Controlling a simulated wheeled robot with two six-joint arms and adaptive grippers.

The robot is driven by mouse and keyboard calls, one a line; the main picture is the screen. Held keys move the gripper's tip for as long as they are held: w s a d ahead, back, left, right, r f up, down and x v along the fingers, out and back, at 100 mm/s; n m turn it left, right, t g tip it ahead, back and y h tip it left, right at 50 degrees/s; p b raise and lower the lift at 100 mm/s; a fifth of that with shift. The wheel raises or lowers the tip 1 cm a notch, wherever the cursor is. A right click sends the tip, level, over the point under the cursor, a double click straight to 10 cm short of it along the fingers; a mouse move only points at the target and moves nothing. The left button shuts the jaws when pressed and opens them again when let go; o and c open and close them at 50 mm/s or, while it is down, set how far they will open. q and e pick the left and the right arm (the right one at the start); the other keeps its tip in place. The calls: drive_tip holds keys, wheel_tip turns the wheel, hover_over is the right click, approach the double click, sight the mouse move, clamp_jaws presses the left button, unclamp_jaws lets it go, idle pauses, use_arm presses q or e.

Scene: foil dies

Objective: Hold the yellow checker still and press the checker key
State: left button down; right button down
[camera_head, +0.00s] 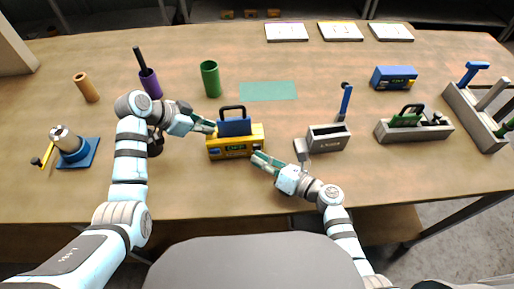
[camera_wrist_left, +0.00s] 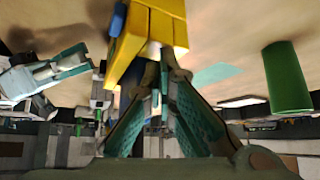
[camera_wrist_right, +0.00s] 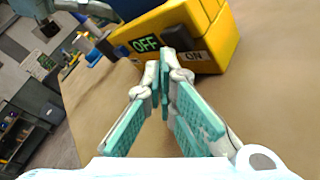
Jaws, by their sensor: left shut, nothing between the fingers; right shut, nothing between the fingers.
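The yellow checker (camera_head: 236,149) stands upright on the table in front of me, with a blue block under a black handle (camera_head: 234,126) on top. In the right wrist view its front face shows a green OFF display (camera_wrist_right: 145,44) and a dark key (camera_wrist_right: 178,38) above an ON label. My left gripper (camera_head: 212,126) is shut and empty at the checker's left side; in the left wrist view its tips meet the yellow body's edge (camera_wrist_left: 160,30). My right gripper (camera_head: 257,157) is shut and empty, tips just before the front face below the key; whether they touch is unclear.
A grey box (camera_head: 325,138) and a grey tray with a green piece (camera_head: 406,118) stand to the right. A green cup (camera_head: 211,78) and a purple cup (camera_head: 149,82) stand behind left. A green mat (camera_head: 268,91) lies behind the checker. A blue stand (camera_head: 78,153) is far left.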

use_arm(q)
drive_tip(key=shift+s+f, duration=0.1)
drive_tip(key=shift+f, duration=0.05)
use_arm(e)
drive_tip(key=shift+w, duration=0.45)
idle(0.5)
drive_tip(key=shift+s, duration=0.95)
drive_tip(key=s, duration=0.6)
drive_tip(key=shift+d, duration=0.2)
